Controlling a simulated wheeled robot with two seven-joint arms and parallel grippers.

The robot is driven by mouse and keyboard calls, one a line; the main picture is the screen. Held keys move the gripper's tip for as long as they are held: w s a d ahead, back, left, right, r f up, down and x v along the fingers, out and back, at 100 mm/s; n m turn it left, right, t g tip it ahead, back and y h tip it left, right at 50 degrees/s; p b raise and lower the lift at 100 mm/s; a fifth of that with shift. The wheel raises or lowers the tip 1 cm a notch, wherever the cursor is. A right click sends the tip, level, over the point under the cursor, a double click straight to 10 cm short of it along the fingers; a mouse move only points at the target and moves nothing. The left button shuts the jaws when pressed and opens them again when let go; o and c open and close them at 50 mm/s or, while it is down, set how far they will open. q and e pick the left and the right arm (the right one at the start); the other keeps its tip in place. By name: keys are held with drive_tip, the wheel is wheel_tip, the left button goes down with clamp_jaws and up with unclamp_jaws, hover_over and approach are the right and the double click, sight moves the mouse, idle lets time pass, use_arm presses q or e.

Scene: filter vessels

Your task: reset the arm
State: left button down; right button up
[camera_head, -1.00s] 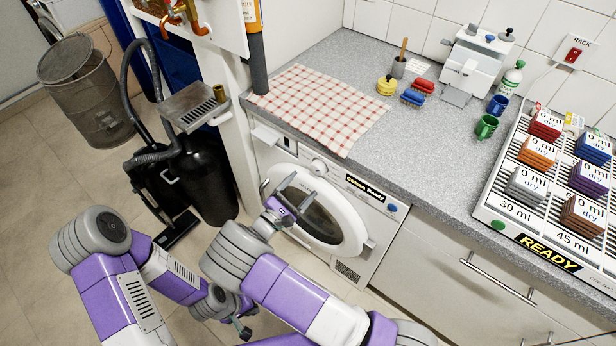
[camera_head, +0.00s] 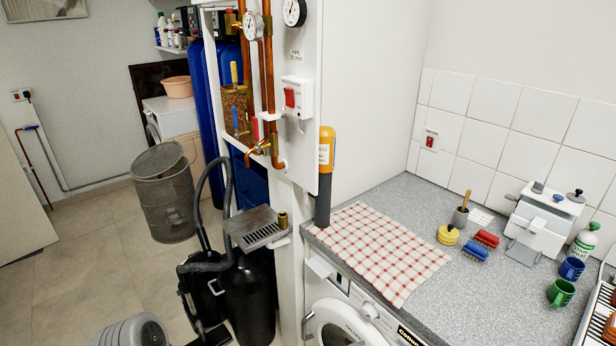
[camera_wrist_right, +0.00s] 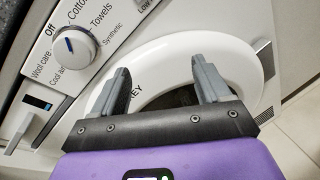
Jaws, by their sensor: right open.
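My right gripper (camera_wrist_right: 160,88) shows in the right wrist view. Its two grey fingers are apart with nothing between them. It faces the white front-loading washing machine, whose round door (camera_wrist_right: 180,55) lies behind the fingertips. The machine's dial (camera_wrist_right: 74,47) is at upper left in that view. In the head view the washing machine (camera_head: 345,325) shows only in part at the bottom edge. Neither gripper is in the head view.
The grey counter (camera_head: 400,195) holds a checked cloth (camera_head: 375,248), brushes (camera_head: 486,239), a yellow round item (camera_head: 448,235), mugs (camera_head: 560,292) and a white device (camera_head: 543,220). A black vessel (camera_head: 248,300) and a mesh bin (camera_head: 165,195) stand on the floor at left.

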drive_tip(key=s+d+f+m+g+y, duration=0.3)
drive_tip(key=s+d+f+g+y, duration=0.15)
drive_tip(key=s+f+g, duration=0.45)
drive_tip(key=s+a+f+m+g+y+p, duration=0.25)
drive_tip(key=s+m+y, duration=0.2)
drive_tip(key=s, duration=0.65)
drive_tip(key=s+a+m+y, duration=0.4)
drive_tip(key=a+m+y, duration=0.1)
drive_tip(key=a+y, duration=0.1)
drive_tip(key=shift+w+a+r+m+t+y+p, duration=0.25)
drive_tip(key=shift+w+r+m+t+y, duration=0.5)
drive_tip(key=shift+m, duration=0.5)
drive_tip(key=shift+w+a+r+m+t+y+p, duration=0.15)
drive_tip(key=shift+w+r+m+t+y+p, duration=0.3)
drive_tip(key=shift+m+t, duration=0.65)
drive_tip(key=shift+w+a+r+m+t+y+p, duration=0.15)
drive_tip(key=shift+w+r+m+t+y, duration=0.55)
drive_tip(key=shift+m, duration=0.7)
drive_tip(key=shift+w, duration=0.1)
